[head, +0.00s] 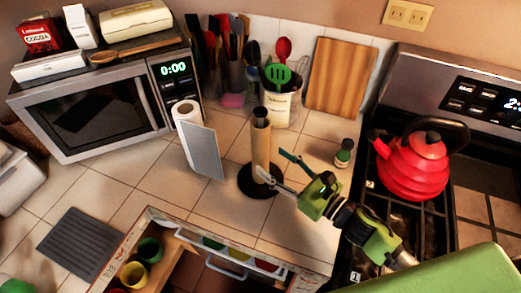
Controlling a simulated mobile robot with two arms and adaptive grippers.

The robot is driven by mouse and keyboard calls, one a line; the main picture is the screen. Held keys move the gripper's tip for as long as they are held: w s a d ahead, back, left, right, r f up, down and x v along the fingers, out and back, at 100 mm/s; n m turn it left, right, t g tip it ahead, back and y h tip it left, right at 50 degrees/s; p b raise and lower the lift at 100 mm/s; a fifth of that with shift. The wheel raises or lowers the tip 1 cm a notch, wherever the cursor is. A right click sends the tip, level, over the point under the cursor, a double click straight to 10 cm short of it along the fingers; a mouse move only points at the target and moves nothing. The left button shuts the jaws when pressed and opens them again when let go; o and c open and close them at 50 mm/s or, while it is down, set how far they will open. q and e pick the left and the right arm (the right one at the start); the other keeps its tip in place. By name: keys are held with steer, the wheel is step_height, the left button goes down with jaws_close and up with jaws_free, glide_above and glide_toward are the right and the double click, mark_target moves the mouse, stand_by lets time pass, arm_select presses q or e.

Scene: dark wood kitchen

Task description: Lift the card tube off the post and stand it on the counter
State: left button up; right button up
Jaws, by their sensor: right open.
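The brown card tube (261,143) is upright around a dark post (260,113), whose top pokes out above it. The post rises from a round black base (252,189) on the tiled counter (215,196). My right gripper (272,163) comes in from the lower right. Its two fingers are spread and empty, pointing at the tube's lower part. One fingertip is near the tube's right side and the other overlaps its lower end in the picture; I cannot tell whether they touch. My left gripper is not in view.
A white roll (187,112) and upright grey panel (203,151) stand left of the tube. Utensil crocks (281,107) are behind it; a small jar (344,153) and red kettle (413,165) are right. An open drawer (225,262) lies in front. Counter is clear left of the base.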

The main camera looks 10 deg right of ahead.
mark_target(267, 161)
steer(key=p+x, duration=0.1)
steer(key=x, duration=0.1)
steer(key=p+x, duration=0.1)
steer(key=x, duration=0.1)
steer(key=shift+a, duration=0.45)
steer(key=shift+w+a+f+p, duration=0.25)
steer(key=shift+w+p, duration=0.05)
steer(key=c, duration=0.9)
